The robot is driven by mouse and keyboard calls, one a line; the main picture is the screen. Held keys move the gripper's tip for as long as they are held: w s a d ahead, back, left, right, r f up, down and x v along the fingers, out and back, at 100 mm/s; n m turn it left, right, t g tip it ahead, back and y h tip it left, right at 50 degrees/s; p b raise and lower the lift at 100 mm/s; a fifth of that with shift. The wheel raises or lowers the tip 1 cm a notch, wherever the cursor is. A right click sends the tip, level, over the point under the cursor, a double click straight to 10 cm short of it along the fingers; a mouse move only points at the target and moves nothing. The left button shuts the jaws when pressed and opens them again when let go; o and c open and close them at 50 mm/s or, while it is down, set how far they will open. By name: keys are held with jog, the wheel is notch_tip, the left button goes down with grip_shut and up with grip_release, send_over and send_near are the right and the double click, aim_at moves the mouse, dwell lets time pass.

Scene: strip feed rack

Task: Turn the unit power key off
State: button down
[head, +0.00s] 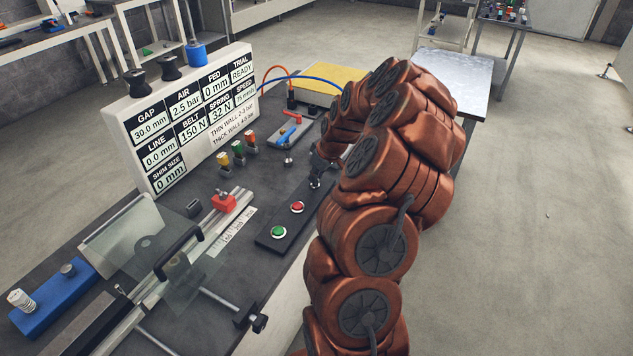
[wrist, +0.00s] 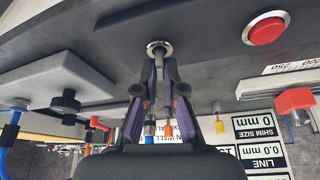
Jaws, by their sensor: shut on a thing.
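The power key switch (wrist: 158,46) shows in the wrist view as a bright metal ring on the dark button plate. My gripper (wrist: 158,62) is shut on the key at the ring; the fingertips cover the key itself, so its turn position cannot be read. In the head view my gripper (head: 317,172) reaches down to the far end of the button plate (head: 262,242), and the switch's bright ring (head: 315,184) shows just below the fingers. The display board (head: 190,110) reads READY under TRIAL.
A red button (head: 297,207) and a green button (head: 278,232) sit on the same plate, nearer the front. Several coloured knobs (head: 237,147) stand left of my gripper.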

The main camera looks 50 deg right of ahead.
jog(key=m+b, duration=0.1)
jog(key=b, duration=0.1)
jog(key=f+m+h+b, duration=0.1)
jog(key=b, duration=0.1)
jog(key=shift+m, duration=0.4)
jog(key=m+h+b, duration=0.1)
jog(key=m+b, duration=0.1)
jog(key=m+g+b, duration=0.1)
jog(key=m+b, duration=0.1)
jog(key=b, duration=0.1)
jog(key=shift+a+r+m+h+b, duration=0.1)
jog(key=shift+r+m+h+b, duration=0.05)
jog(key=shift+m+h+b, duration=0.2)
jog(key=m+g+h+b, duration=0.1)
jog(key=m+b, duration=0.3)
jog(key=shift+w+r, duration=0.15)
jog(key=shift+a+r+m+g+h+b, duration=0.15)
jog(key=shift+m+g+b, duration=0.2)
jog(key=shift+m, duration=0.4)
jog(key=shift+f+m+g+h+b, duration=0.1)
jog(key=shift+m+g+b, duration=0.25)
jog(key=shift+m, duration=0.35)
jog(key=shift+r, duration=0.1)
jog(key=shift+r+m, duration=0.1)
jog(key=shift+m, duration=0.2)
jog(key=shift+w, duration=0.1)
jog(key=c, duration=1.3)
grip_release()
jog(key=shift+r, duration=0.1)
